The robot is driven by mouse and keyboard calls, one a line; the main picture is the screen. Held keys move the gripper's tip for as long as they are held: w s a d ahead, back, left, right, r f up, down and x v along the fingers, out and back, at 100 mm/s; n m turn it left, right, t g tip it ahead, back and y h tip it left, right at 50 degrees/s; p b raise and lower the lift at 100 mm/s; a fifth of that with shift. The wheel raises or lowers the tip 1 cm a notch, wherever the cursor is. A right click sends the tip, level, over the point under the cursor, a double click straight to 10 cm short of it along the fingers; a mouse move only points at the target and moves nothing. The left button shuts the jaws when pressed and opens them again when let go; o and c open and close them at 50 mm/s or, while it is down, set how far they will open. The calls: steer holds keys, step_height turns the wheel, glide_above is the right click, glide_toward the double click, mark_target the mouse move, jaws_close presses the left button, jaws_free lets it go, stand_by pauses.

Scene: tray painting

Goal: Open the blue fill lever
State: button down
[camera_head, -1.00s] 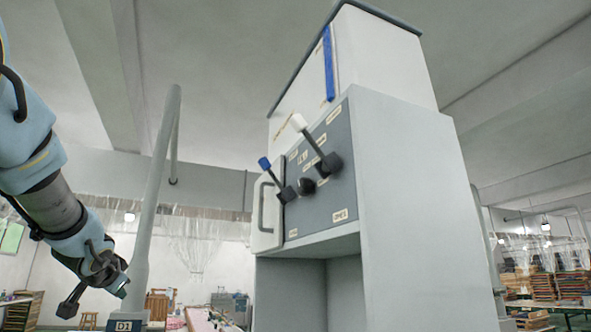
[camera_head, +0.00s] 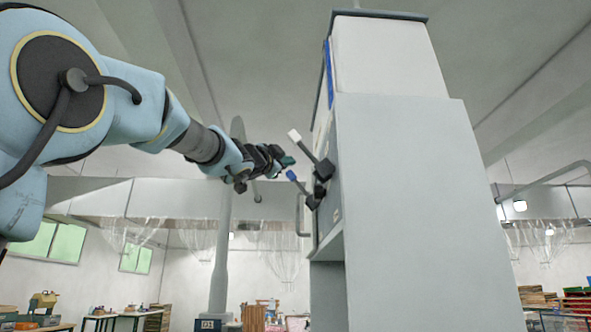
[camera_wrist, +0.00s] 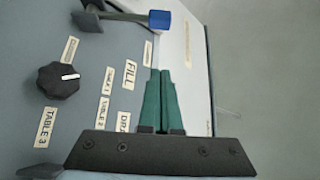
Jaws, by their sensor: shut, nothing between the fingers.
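The blue fill lever (camera_head: 291,175) sticks out from the cabinet's front panel, its blue tip pointing up and to the left. In the wrist view the blue tip (camera_wrist: 159,20) is at the top, with a grey shaft running left to its pivot. My gripper (camera_head: 287,161) is just above the blue tip in the head view. In the wrist view its green fingers (camera_wrist: 161,73) are together and empty, and a gap shows between their ends and the lever. A "FILL" label (camera_wrist: 130,73) lies left of the fingers.
A white-tipped lever (camera_head: 295,136) projects above the blue one. A black knob (camera_wrist: 58,80) sits on the panel (camera_wrist: 80,115). The tall grey cabinet (camera_head: 410,200) stands right of my arm. A cabinet handle (camera_head: 299,215) is below the levers. Open air lies left of the panel.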

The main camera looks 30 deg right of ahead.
step_height(320, 180, up, 2)
steer(key=p, duration=0.4)
glide_above(299, 186)
steer(key=s+a, duration=0.2)
steer(key=shift+w+a+f, duration=0.3)
steer(key=shift+a+f, duration=0.05)
steer(key=shift+a, duration=0.05)
steer(key=shift+f+b, duration=0.1)
steer(key=shift+b, duration=0.2)
